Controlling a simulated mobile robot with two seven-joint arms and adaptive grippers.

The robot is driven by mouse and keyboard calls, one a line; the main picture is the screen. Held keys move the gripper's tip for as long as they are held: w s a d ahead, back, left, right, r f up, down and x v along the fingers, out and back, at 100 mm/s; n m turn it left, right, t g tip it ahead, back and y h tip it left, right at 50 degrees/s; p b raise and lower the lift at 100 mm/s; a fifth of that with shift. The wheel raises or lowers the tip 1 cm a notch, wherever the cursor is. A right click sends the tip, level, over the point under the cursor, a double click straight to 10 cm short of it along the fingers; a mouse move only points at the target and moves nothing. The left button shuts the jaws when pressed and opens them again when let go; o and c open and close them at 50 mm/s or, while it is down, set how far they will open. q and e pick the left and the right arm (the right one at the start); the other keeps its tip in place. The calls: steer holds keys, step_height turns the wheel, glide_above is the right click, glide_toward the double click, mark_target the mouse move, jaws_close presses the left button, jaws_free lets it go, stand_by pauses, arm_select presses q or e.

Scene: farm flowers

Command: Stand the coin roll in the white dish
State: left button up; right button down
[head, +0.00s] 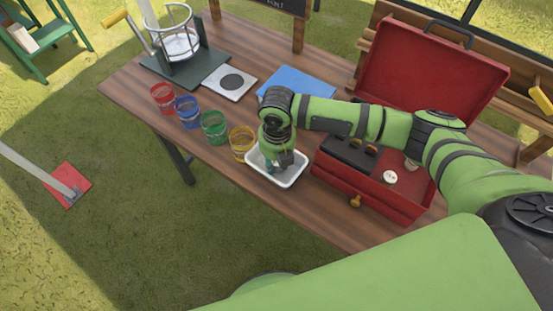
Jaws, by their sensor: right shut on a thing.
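The white dish (297,181) is a shallow rectangular tray near the front edge of the wooden table. My right gripper (282,163) points down over the dish, with its fingertips at or inside the dish. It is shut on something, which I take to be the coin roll. The fingers and wrist hide nearly all of it, so I cannot tell whether it touches the dish floor or how upright it is. My left gripper is not in view.
An open red case (324,177) with round pale pieces (390,177) inside stands right of the dish. Red, blue, green and yellow cups (241,145) line the front edge to the left. A blue mat (300,80) and a scale-like plate (230,82) lie behind.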

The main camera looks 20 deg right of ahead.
steer(key=c, duration=1.2)
jaws_free()
step_height(320, 180, up, 12)
steer(key=shift+s+r+b, duration=0.1)
steer(key=shift+r+b, duration=0.1)
steer(key=shift+b, duration=0.55)
